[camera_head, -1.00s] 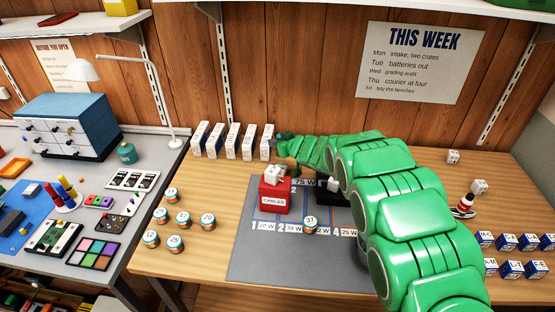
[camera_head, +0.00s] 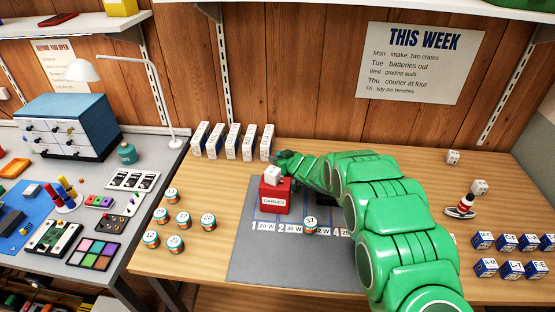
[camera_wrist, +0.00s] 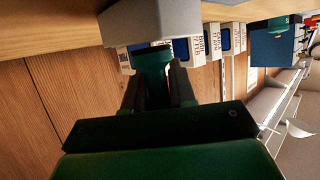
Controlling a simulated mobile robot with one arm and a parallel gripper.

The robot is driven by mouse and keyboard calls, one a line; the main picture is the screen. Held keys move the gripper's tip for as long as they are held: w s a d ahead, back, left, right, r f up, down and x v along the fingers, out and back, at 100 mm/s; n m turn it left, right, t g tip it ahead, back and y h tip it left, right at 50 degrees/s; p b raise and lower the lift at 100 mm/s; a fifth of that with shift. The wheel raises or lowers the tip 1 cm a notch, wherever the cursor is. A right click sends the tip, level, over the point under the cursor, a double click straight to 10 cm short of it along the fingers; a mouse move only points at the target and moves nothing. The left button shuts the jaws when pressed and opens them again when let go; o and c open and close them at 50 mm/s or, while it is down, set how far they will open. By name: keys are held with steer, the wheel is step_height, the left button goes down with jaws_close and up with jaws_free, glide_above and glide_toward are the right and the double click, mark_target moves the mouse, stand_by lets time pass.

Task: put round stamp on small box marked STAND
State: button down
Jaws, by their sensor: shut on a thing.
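My gripper (camera_wrist: 155,88) has its dark fingers closed on a teal round thing (camera_wrist: 152,62), which I take to be the round stamp. In the head view my gripper (camera_head: 284,160) is just behind and above a small white box (camera_head: 272,175) on top of the red box marked CABLES (camera_head: 275,199). This white box is probably the block in the wrist view. No STAND mark is readable. The held thing is mostly hidden in the head view.
A row of white boxes (camera_head: 232,141) stands behind, near the wall. Several striped round tins (camera_head: 182,219) stand left of the grey mat (camera_head: 252,262). Blue-and-white cubes (camera_head: 507,243), two white cubes (camera_head: 479,187) and a red-white striped thing (camera_head: 464,205) are at the right.

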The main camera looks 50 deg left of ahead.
steer(key=shift+f, duration=0.15)
steer(key=c, duration=0.9)
jaws_free()
steer(key=shift+d+r, duration=0.1)
steer(key=shift+r, duration=0.1)
steer(key=v, duration=1.1)
steer(key=shift+d+r, duration=0.2)
steer(key=shift+d, duration=0.15)
